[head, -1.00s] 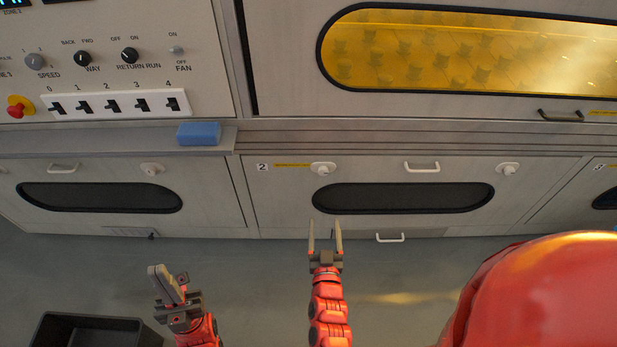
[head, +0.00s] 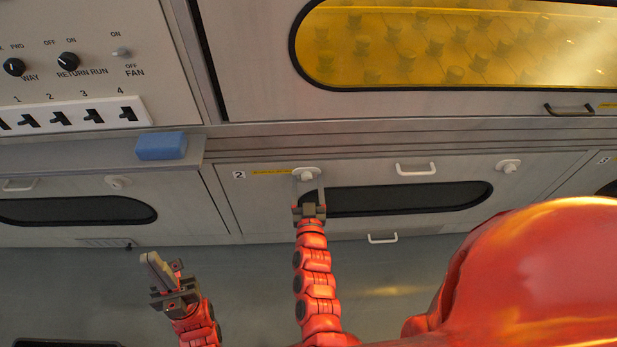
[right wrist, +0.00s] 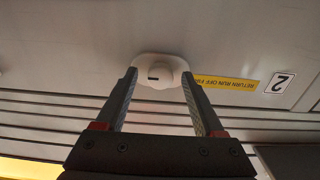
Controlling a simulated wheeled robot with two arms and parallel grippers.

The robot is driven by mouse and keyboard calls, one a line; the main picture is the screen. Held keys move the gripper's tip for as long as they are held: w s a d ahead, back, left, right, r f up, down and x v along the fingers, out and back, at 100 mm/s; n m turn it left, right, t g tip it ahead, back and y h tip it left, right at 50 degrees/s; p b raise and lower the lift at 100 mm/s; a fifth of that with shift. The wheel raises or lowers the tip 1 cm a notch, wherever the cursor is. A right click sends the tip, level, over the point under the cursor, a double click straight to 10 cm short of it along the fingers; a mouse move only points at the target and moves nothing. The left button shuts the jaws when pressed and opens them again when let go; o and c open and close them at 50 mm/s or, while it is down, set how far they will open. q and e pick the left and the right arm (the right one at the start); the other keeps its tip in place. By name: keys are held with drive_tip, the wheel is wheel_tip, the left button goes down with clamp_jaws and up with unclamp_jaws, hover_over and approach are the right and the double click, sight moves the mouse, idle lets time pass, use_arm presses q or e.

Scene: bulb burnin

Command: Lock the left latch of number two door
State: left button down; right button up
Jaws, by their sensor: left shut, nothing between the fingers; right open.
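The number two door (head: 255,205) is a light panel with a dark oval window and a "2" label at its upper left. Its left latch (head: 306,173) is a white knob on a rounded plate near the top left. My right gripper (head: 310,190) is open at this latch. In the right wrist view the latch (right wrist: 158,72) lies between and just beyond the tips of my right gripper (right wrist: 160,85); contact is unclear. The door's right latch (head: 508,167) is a similar white knob. My left gripper (head: 165,272) is shut and empty, low at the left.
A white handle (head: 416,170) sits between the two latches. A blue block (head: 161,146) lies on the ledge at the left. The switch panel (head: 75,105) and the yellow window (head: 450,45) are above. The floor (head: 240,290) between my grippers is clear.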

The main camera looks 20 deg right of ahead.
drive_tip(key=shift+r, duration=0.1)
drive_tip(key=shift+c, duration=0.6)
clamp_jaws()
idle(0.7)
